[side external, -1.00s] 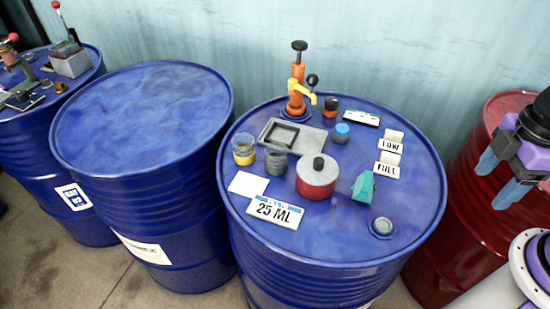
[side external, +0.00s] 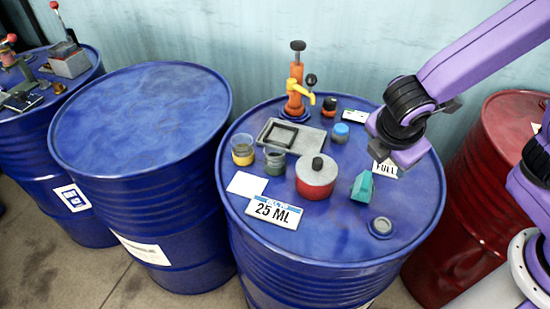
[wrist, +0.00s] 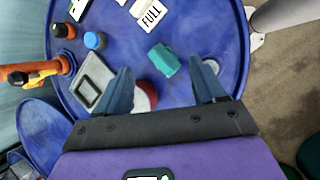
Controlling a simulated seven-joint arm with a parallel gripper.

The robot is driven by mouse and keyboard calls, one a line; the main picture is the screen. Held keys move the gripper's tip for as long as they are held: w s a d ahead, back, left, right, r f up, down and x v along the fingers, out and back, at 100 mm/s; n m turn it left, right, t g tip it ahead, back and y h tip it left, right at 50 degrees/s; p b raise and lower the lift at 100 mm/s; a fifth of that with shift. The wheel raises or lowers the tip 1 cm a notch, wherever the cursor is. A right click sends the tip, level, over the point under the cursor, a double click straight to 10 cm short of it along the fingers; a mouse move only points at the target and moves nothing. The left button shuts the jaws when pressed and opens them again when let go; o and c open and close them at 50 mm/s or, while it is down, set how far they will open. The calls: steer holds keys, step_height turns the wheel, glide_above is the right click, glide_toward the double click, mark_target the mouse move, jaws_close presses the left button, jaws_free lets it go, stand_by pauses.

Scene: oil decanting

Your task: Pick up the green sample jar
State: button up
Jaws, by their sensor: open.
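A small glass jar with dark green contents (side external: 276,161) stands upright on the blue drum top (side external: 300,235), beside a similar jar with yellow contents (side external: 242,150). A teal-green faceted block (side external: 362,187) lies right of the red pot with a grey lid (side external: 317,177). My gripper (wrist: 162,63) is open and empty. In the side view its hand is above the drum's right rear part, its fingers hard to make out. In the wrist view the teal block (wrist: 163,59) shows between the fingers, apart from them; the two glass jars do not show.
An orange pump (side external: 297,90) stands at the back of the drum. A grey tray (side external: 310,148), a blue-capped jar (side external: 341,131), a black-capped jar (side external: 330,105), a FULL sign (side external: 385,169) and a 25 ML card (side external: 274,211) crowd the top. The front is mostly bare.

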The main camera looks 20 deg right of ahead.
steer(key=w+a+f+n+t+h, duration=0.25)
steer(key=w+a+n, duration=0.2)
steer(key=a, duration=0.55)
steer(key=n+t, duration=0.5)
glide_toward(274, 162)
steer(key=v, duration=0.2)
steer(key=shift+s, duration=0.4)
steer(key=shift+w+a+f, duration=0.1)
steer(key=shift+w, duration=0.05)
steer(key=x, duration=1.1)
steer(key=shift+w+d, duration=0.2)
steer(key=shift+w, duration=0.1)
steer(key=shift+r+x, duration=0.1)
steer(key=shift+x, duration=1.2)
steer(key=shift+r+x, duration=0.15)
steer(key=shift+x, duration=1.2)
steer(key=shift+w+a, duration=0.1)
steer(key=shift+w, duration=0.05)
steer(key=c, duration=0.8)
steer(key=shift+r, duration=0.1)
